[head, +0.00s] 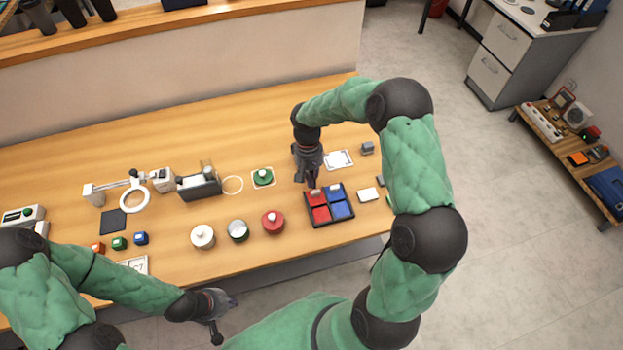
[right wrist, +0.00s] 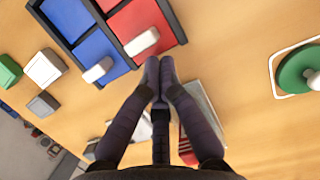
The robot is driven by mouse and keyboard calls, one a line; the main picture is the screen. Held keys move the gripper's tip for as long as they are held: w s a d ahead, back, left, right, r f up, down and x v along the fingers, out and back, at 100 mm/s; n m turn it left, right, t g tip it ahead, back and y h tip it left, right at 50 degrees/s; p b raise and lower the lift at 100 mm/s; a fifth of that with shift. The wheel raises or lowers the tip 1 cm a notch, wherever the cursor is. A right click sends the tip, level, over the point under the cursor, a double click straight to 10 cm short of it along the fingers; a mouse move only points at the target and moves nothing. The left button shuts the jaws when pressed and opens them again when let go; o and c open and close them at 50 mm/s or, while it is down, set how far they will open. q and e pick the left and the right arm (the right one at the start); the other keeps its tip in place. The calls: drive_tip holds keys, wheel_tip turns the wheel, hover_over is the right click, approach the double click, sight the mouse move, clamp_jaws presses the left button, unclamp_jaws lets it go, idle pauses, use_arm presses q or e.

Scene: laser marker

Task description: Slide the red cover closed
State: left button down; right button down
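A dark-framed tray (head: 330,222) near the front right of the table has a red side and a blue side. The red cover (head: 317,197) has a white handle at its far end, which also shows in the right wrist view (right wrist: 142,42). The blue cover (right wrist: 97,46) beside it has its own white handle (right wrist: 97,70). My right gripper (head: 313,182) is above the far edge of the red side. In the right wrist view its fingertips (right wrist: 160,64) are together, beside the red handle, with nothing visible between them. My left gripper (head: 222,315) is open and empty, off the table's front edge.
Red (head: 273,222), silver (head: 238,231) and white (head: 203,237) round containers stand left of the tray. A green knob (head: 263,177) is behind them. A white block (head: 369,194) lies right of the tray. The table's back is largely clear.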

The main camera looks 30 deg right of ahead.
sight(316, 199)
drive_tip(key=s, duration=0.2)
drive_tip(key=s+a, duration=0.1)
drive_tip(key=s, duration=0.1)
drive_tip(key=s+p, duration=0.1)
drive_tip(key=s, duration=0.1)
drive_tip(key=shift+s+a, duration=0.2)
drive_tip(key=shift+a, duration=0.05)
drive_tip(key=p+v, duration=0.6)
drive_tip(key=v, duration=0.4)
drive_tip(key=shift+p, duration=0.4)
